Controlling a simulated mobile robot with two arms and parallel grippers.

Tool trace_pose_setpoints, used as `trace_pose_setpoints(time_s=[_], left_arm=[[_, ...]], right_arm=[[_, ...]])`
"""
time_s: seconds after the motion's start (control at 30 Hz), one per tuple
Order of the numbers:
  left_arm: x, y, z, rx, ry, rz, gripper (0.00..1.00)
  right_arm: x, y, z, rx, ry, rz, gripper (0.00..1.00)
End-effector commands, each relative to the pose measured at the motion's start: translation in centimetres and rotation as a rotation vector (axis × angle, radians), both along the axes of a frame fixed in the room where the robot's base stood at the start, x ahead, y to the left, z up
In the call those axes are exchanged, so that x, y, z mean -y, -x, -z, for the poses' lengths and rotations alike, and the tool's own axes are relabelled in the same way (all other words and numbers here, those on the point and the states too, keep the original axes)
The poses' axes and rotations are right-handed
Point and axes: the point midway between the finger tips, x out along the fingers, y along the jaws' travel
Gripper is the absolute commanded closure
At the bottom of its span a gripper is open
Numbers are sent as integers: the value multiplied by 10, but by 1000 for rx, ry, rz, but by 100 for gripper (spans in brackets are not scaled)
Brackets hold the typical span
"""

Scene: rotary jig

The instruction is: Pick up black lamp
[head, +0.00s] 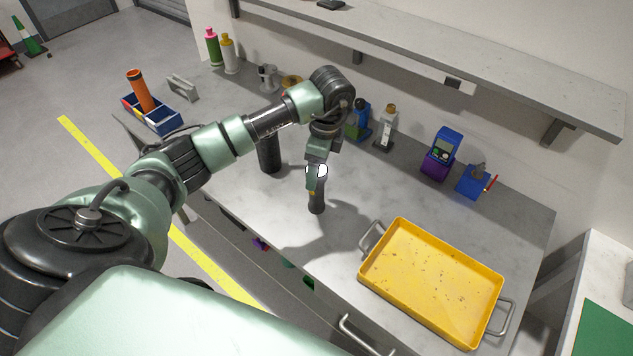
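A slim dark upright object (317,203), which looks like the black lamp, stands on the grey worktop left of the yellow tray. A bright white part shows just above it. My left gripper (317,184) points down at its top, and the two overlap in the picture. I cannot tell whether the fingers touch it or are closed around it. A thicker black cylinder (268,156) stands to the left, partly hidden by my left arm. My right gripper is not in view.
A yellow tray (398,288) with metal handles sits at the front right. Bottles (388,130), a blue and purple device (440,155) and a blue holder (472,182) line the back. A shelf (450,58) overhangs the worktop. A blue tote (160,122) stands far left.

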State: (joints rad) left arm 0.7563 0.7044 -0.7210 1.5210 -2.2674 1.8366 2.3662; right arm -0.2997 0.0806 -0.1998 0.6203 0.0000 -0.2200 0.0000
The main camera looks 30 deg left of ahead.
Motion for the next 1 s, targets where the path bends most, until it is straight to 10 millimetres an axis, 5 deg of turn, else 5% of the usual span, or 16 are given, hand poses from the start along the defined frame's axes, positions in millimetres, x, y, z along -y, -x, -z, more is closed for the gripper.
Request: trace_pose_setpoints(time_s=[0.37,0.63,1.0], left_arm=[[-1,0,14,1,1,2,28],[-1,0,14,1,1,2,100],[-1,0,11,2,1,2,100]], right_arm=[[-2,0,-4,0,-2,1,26],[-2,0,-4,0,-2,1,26],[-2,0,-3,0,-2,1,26]])
